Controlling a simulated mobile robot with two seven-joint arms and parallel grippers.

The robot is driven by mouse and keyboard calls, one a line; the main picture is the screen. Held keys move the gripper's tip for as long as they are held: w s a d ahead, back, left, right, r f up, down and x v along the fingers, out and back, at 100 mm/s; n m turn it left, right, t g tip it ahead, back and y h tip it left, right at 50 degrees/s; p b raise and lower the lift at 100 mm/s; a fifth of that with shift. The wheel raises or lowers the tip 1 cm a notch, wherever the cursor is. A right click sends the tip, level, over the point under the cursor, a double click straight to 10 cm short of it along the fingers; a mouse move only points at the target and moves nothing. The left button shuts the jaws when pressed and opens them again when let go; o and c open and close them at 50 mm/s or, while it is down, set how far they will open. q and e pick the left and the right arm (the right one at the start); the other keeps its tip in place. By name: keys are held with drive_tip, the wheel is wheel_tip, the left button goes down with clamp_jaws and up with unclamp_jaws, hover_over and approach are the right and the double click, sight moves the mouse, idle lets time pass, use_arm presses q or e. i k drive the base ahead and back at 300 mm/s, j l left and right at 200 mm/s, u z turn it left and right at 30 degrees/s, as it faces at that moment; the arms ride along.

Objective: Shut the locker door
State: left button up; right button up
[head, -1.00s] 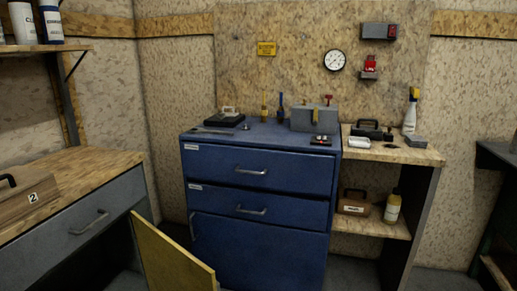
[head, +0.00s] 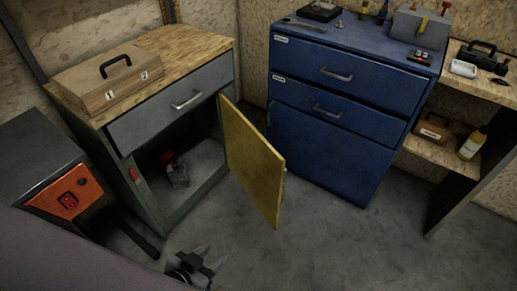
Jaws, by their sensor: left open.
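The locker door (head: 250,160) is a yellow panel in the head view. It stands wide open, swung out from the right side of the grey locker (head: 150,194) under the wooden top. The locker's inside is exposed, and a small red and grey object (head: 175,170) sits in it. My left gripper (head: 202,256) is low at the bottom of the view, its fingers apart and empty. It is to the left of and nearer than the door, not touching it. My right gripper is not in view.
A grey drawer (head: 175,104) is shut above the opening. A wooden case (head: 108,80) sits on top. A blue cabinet (head: 340,115) stands to the right of the door. A dark unit with an orange panel (head: 67,195) is at left. The grey floor (head: 310,245) is clear.

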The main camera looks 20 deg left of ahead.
sight(261, 170)
drive_tip(key=u, duration=1)
drive_tip(key=i+l+u, duration=0.1)
drive_tip(key=l+u, duration=1.15)
drive_tip(key=l, duration=0.6)
drive_tip(key=k+l+u, duration=0.1)
drive_tip(key=l, duration=0.3)
drive_tip(key=k+l, duration=0.15)
drive_tip(key=l, duration=0.25)
drive_tip(key=l+u, duration=0.1)
drive_tip(key=l, duration=0.3)
drive_tip(key=i+l, duration=0.15)
drive_tip(key=l, duration=0.2)
drive_tip(key=i+l, duration=0.15)
drive_tip(key=l, duration=0.2)
drive_tip(key=k+j+z, duration=0.2)
drive_tip(key=i+z, duration=0.35)
drive_tip(key=k, duration=0.05)
